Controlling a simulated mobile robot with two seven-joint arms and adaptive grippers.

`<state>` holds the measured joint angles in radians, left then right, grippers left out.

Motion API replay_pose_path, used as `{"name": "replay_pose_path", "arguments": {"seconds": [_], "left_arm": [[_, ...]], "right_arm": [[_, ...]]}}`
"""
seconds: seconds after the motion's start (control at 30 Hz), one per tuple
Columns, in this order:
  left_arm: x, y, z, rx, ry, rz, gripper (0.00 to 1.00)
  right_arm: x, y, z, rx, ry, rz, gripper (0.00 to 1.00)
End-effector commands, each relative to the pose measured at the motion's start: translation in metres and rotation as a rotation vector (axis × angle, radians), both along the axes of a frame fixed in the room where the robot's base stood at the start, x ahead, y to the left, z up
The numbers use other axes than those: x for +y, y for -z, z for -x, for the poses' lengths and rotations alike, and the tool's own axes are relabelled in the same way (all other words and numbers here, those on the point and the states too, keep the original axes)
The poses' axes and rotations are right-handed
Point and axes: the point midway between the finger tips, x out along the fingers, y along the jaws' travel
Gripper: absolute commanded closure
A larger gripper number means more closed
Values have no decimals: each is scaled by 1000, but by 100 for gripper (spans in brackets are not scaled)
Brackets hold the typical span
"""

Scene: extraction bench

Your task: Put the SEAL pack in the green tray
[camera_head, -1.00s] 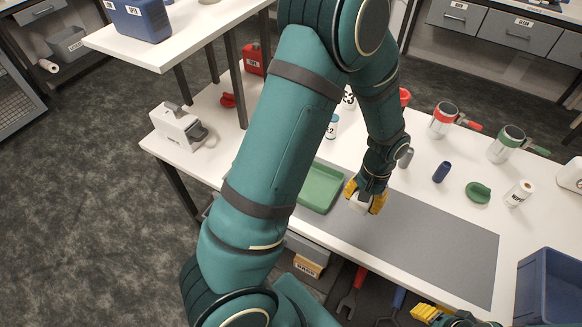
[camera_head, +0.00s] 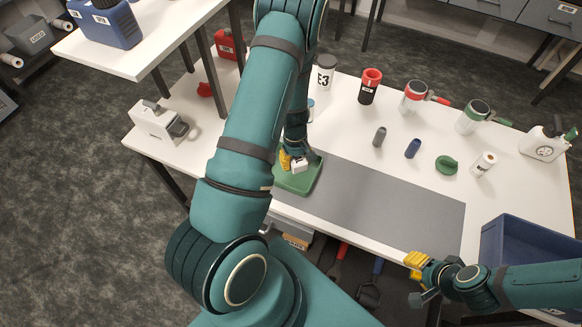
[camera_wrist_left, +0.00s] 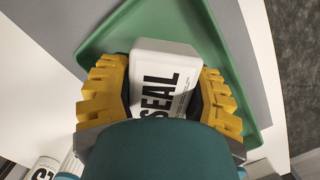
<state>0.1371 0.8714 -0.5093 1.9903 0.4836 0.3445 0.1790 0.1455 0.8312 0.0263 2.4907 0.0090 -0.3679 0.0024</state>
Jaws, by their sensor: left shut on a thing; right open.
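The SEAL pack (camera_wrist_left: 162,77) is a white block with black lettering, held between the yellow fingers of my left gripper (camera_wrist_left: 163,95). In the head view the left gripper (camera_head: 292,163) and the white pack (camera_head: 299,165) are over the green tray (camera_head: 303,183). In the left wrist view the tray (camera_wrist_left: 108,40) lies behind and below the pack. I cannot tell whether the pack touches the tray floor. My right gripper (camera_head: 417,262) is open and empty at the front edge of the bench. My left arm hides part of the tray.
A grey mat (camera_head: 385,205) lies bare right of the tray. A blue bin (camera_head: 525,255) stands at the right. Red-lidded and green-lidded containers (camera_head: 415,96), (camera_head: 473,117) stand behind. A white device (camera_head: 157,122) and raised shelf (camera_head: 120,50) are at left.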

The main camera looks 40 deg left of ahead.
Motion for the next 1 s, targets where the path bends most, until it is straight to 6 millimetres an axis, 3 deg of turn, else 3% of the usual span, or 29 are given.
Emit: {"name": "replay_pose_path", "arguments": {"seconds": [0.5, 0.87, 0.9, 0.97, 1.0], "left_arm": [[-1, 53, 0, 0, 1, 0, 85], [-1, 56, -1, -1, 1, 1, 85], [-1, 56, 0, -1, 1, 1, 38], [-1, 55, 0, -1, 1, 1, 17], [-1, 55, 0, -1, 1, 1, 15]], "right_arm": [[0, 6, 0, 0, 0, 1, 53], [0, 10, 0, 0, 0, 2, 53], [1, 10, 0, 0, 0, 2, 53], [1, 9, 0, 0, 0, 2, 53], [0, 9, 0, 0, 0, 2, 53]]}}
